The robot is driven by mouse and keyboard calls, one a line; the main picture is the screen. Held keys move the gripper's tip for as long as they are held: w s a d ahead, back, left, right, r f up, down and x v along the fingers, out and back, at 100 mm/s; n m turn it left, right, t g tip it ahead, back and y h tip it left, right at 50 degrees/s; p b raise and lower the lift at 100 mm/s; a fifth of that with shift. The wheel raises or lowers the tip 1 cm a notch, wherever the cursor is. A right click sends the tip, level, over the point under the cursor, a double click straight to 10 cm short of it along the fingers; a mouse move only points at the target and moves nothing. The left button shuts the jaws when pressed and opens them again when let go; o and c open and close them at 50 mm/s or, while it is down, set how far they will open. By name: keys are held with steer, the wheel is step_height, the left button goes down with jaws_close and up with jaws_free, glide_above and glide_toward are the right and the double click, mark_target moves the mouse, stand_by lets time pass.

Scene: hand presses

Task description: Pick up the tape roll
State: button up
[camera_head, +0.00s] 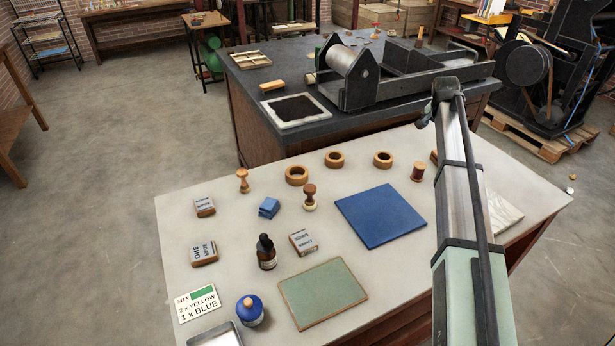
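Three ring-shaped rolls lie flat at the back of the pale table. One is a tan-brown roll (297,182) at the left, one a brown roll (334,166) in the middle, and one a brown roll (383,165) at the right. All three look like tape rolls, and I cannot tell them apart by kind. They stand apart, with clear gaps between them. My arm rises at the right side of the view, its dark joint above the far table edge. My gripper does not show.
The pale table (180,268) also bears a blue pad (381,218), a green pad (322,293), a dropper bottle (266,253), a wooden spool (418,171), a handled stamp (310,197) and a wooden peg (242,181). A dark press (400,75) stands on the bench behind.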

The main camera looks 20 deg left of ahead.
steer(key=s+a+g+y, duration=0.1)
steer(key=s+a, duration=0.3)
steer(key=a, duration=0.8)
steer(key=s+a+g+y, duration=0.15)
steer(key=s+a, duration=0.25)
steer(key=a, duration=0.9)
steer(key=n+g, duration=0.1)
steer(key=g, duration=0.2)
glide_above(295, 172)
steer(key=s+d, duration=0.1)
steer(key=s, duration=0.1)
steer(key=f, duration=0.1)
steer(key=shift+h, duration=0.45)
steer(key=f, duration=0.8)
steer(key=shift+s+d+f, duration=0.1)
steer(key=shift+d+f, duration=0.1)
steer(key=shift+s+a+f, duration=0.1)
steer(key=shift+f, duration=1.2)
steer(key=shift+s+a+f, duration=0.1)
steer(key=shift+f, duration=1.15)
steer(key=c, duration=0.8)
